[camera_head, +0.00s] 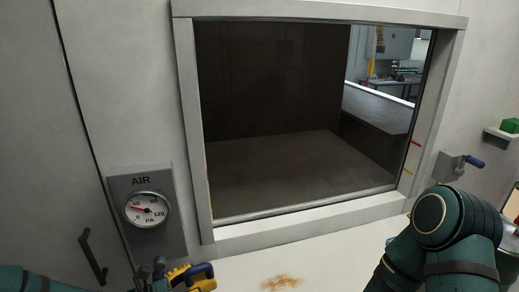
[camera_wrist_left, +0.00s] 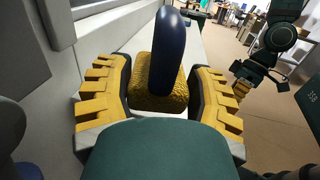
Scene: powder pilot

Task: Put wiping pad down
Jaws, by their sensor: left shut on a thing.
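The wiping pad (camera_wrist_left: 160,88) is a yellow spongy block with a dark blue handle. In the left wrist view it sits between the two yellow fingers of my left gripper (camera_wrist_left: 158,100), which is shut on it. In the head view the pad (camera_head: 203,277) and my left gripper (camera_head: 165,281) show at the bottom edge, partly cut off, over the left part of the white ledge. My right gripper (camera_wrist_left: 243,84) shows small at the right of the left wrist view, apart from the pad; its jaw state is unclear.
A white ledge (camera_head: 345,238) runs below the framed window (camera_head: 300,120). A brown stain (camera_head: 281,283) lies on it, right of the pad. An air gauge (camera_head: 147,210) is on the wall at left. A blue-handled lever (camera_head: 470,161) and a green block (camera_head: 510,125) are at right.

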